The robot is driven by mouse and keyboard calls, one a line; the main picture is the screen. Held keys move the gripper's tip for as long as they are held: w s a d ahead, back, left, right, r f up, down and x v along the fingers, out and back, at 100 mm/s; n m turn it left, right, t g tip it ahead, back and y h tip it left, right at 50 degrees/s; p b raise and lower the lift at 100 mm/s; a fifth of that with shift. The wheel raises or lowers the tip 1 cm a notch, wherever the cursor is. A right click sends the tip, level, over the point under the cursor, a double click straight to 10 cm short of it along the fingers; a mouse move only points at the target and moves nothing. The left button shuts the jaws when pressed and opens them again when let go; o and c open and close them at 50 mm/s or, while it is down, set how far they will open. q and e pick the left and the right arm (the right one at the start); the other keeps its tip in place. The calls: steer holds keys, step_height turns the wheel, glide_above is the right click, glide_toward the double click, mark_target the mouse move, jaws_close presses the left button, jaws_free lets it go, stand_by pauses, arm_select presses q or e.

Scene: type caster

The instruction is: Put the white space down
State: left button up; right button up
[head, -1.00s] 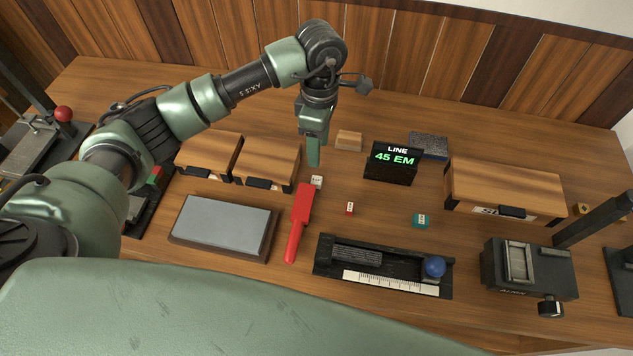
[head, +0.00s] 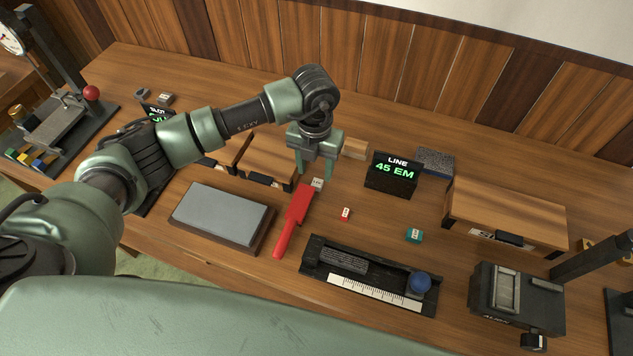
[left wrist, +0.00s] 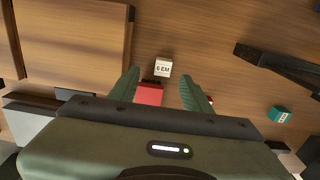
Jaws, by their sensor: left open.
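The white space (head: 317,184) is a small white block on the table at the far end of the red paddle-shaped tool (head: 299,203). In the left wrist view the white space (left wrist: 163,67) is marked "5 EM" or "6 EM"; I cannot tell which. My left gripper (head: 314,172) hangs above and around the area of the white space, fingers spread and empty. In the left wrist view the fingers of my left gripper (left wrist: 168,85) are apart, with the white space beyond them and the red tool (left wrist: 149,95) between them. My right gripper is out of view.
A red block (head: 345,214) and a teal block (head: 414,236) lie to the right. A black composing tray (head: 318,264) with a ruler and blue knob lies in front. A "LINE 45 EM" sign (head: 391,175), wooden cases (head: 508,208) and a grey slab (head: 219,212) stand around.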

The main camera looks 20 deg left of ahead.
mark_target(317, 182)
arm_select(q)
steer(key=f, duration=0.1)
steer(key=f+p, duration=0.1)
steer(key=f, duration=0.1)
steer(key=f+p, duration=0.1)
steer(key=shift+d+f, duration=0.15)
steer(key=shift+d, duration=0.1)
steer(key=shift+w+f, duration=0.1)
steer(key=shift+f, duration=0.15)
jaws_close()
steer(key=shift+r, duration=0.1)
step_height(317, 182, up, 20)
steer(key=b, duration=0.5)
steer(key=s+a+f+m, duration=0.2)
steer(key=s+m, duration=0.5)
steer(key=m, duration=1)
steer(key=s+a+f+m, duration=0.2)
steer(key=s+m, duration=0.5)
steer(key=m, duration=1.1)
steer(key=shift+f+m, duration=0.3)
